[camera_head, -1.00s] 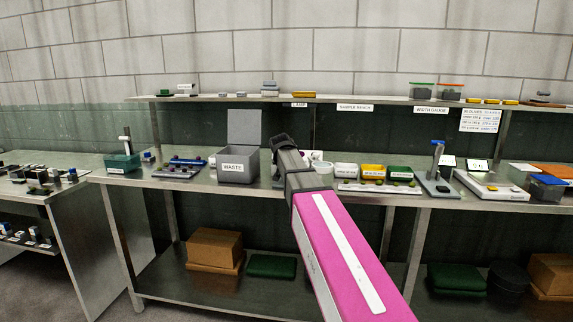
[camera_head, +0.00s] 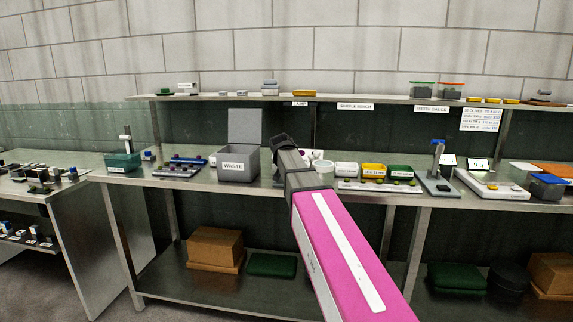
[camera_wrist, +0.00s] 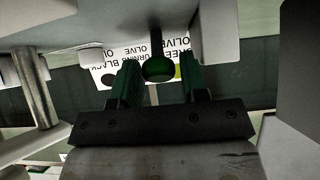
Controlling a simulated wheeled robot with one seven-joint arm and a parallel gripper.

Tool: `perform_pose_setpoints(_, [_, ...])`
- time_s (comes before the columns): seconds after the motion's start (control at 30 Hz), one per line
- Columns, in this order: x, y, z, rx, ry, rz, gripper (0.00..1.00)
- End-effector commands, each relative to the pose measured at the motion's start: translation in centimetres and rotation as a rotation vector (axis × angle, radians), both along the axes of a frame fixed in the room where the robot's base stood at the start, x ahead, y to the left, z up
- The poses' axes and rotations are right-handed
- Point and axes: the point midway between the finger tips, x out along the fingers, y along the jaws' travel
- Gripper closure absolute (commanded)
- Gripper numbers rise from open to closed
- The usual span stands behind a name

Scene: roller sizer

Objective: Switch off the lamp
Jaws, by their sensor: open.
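A label reading LAMP (camera_head: 300,104) is on the upper shelf's front edge in the head view. My gripper (camera_head: 281,140) is just below it, beside the waste bin; my arm hides what lies directly behind. In the wrist view my gripper (camera_wrist: 159,76) is open, with one finger on each side of a dark round knob (camera_wrist: 159,69) on a short stem. The knob appears between the fingers with a gap on both sides. I cannot tell whether the knob is level with the fingertips in depth. The lamp's light itself cannot be made out.
The grey waste bin (camera_head: 238,166) with a raised lid stands left of my gripper. Small white, yellow and green bins (camera_head: 372,170) stand to the right. The upper shelf (camera_head: 350,99) runs above. In the wrist view, a printed card (camera_wrist: 112,72) shows upside down behind the knob.

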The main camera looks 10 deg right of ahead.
Motion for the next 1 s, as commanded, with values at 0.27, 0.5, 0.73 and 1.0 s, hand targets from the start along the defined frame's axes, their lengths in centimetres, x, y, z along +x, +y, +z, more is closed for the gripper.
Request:
perform_pose_setpoints(0.27, [-3.6, 1.0, 3.0, 0.0, -0.003, 0.001, 0.6])
perform_pose_setpoints(0.5, [-6.4, 2.0, 5.5, 0.0, -0.002, 0.001, 0.6])
perform_pose_setpoints(0.73, [-7.5, 2.4, 6.6, -0.001, -0.002, 0.0, 0.6])
perform_pose_setpoints(1.0, [-7.6, 2.5, 6.7, 0.0, -0.001, 0.0, 0.6])
